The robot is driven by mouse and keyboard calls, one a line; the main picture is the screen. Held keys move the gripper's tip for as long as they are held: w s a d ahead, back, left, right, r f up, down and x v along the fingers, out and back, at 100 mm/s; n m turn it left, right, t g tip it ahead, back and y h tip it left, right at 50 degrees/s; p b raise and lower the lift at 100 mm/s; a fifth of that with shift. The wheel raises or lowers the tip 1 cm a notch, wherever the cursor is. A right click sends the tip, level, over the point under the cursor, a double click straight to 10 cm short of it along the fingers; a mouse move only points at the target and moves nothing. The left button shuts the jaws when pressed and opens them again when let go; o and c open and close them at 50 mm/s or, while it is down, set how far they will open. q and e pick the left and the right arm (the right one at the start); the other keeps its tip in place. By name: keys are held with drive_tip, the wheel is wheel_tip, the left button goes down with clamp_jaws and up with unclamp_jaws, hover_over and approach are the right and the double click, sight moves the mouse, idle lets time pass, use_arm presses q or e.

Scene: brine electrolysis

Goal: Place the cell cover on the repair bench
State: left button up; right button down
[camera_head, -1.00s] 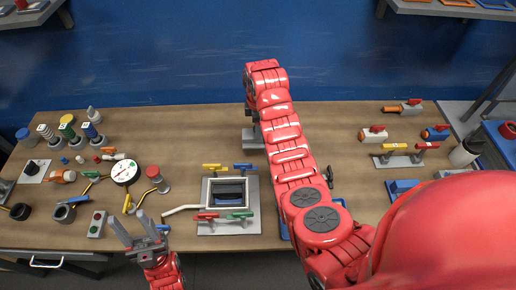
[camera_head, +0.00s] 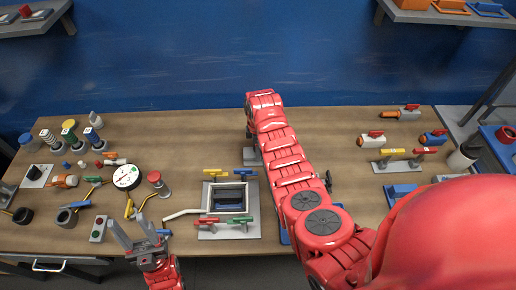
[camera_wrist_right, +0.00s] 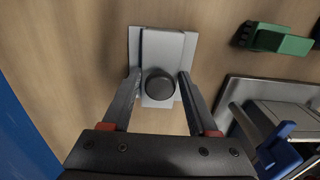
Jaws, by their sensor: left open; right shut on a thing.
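The cell cover (camera_wrist_right: 158,55) appears as a light grey piece with a dark round knob in the right wrist view. My right gripper (camera_wrist_right: 160,80) has its fingers on either side of it, shut on it. A wider grey plate lies under or around it; I cannot tell whether the cover touches it. In the head view a grey piece (camera_head: 251,157) shows beside my right arm, which hides the right gripper. The open cell (camera_head: 230,198), a grey frame with dark inside, stands front centre. My left gripper (camera_head: 135,237) is open and empty at the bench's front edge.
The wooden repair bench (camera_head: 190,130) has bare room at the back. Coloured clamps surround the cell. A gauge (camera_head: 126,177), bottles and small parts crowd the left. Valves and a clamp plate (camera_head: 397,164) stand right. A blue wall (camera_head: 180,60) rises behind.

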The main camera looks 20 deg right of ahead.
drive_tip(key=shift+c, duration=0.8)
unclamp_jaws()
drive_tip(key=shift+f, duration=0.1)
